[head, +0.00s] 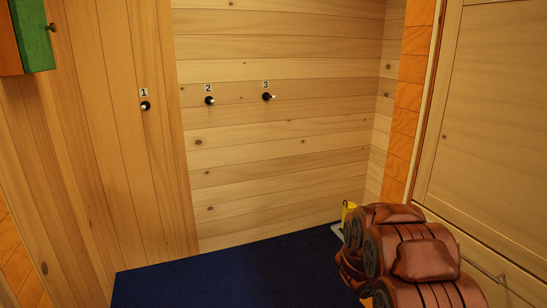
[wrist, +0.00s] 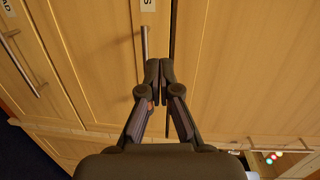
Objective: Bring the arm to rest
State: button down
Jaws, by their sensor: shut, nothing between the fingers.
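My gripper (wrist: 160,78) is in the middle of the wrist view. Its two dark fingers come together at the tips and hold nothing. Behind the fingertips is a pale wooden cabinet front with a vertical bar handle (wrist: 144,44); I cannot tell how far it is from the fingers. In the head view my reddish-brown arm (head: 405,255) is folded in the lower right corner, in front of a pale wooden cabinet (head: 485,130). My gripper is not seen in the head view.
Three knobs or hooks, labelled 1 (head: 146,105), 2 (head: 210,100) and 3 (head: 267,97), are on the plank walls. A green box (head: 33,35) hangs upper left. A yellow object (head: 348,210) stands behind my arm. The dark blue floor (head: 230,280) is clear in the middle.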

jog(key=w+a+r+n+t+y+p, duration=0.35)
jog(key=w+a+r+n+y, duration=0.2)
jog(key=a, duration=0.25)
jog(key=s+a+r+n+y+p, duration=0.2)
jog(key=a+r+n+y+p, duration=0.15)
jog(key=a, duration=0.45)
jog(key=s+a+r+n+y+p, duration=0.1)
jog(key=a+r+n+y+p, duration=0.3)
jog(key=a, duration=0.4)
jog(key=s+a+r+n+g+y+p, duration=0.35)
jog(key=s+a+r+n+p, duration=0.2)
jog(key=s+a+n, duration=0.4)
jog(key=s+r+n+g+p, duration=0.2)
jog(key=s+r+n, duration=0.1)
jog(key=s, duration=0.8)
jog(key=s+r+n+g+p, duration=0.2)
jog(key=s+r+g+p, duration=0.1)
jog(key=s, duration=0.8)
jog(key=s+r+n+g+p, duration=0.2)
jog(key=s+r+n, duration=0.1)
jog(key=s, duration=0.8)
jog(key=shift+d+r+n+g+h+p, duration=0.35)
jog(key=shift+d+r+g, duration=0.1)
jog(key=shift+r, duration=0.3)
jog(key=shift+a, duration=0.1)
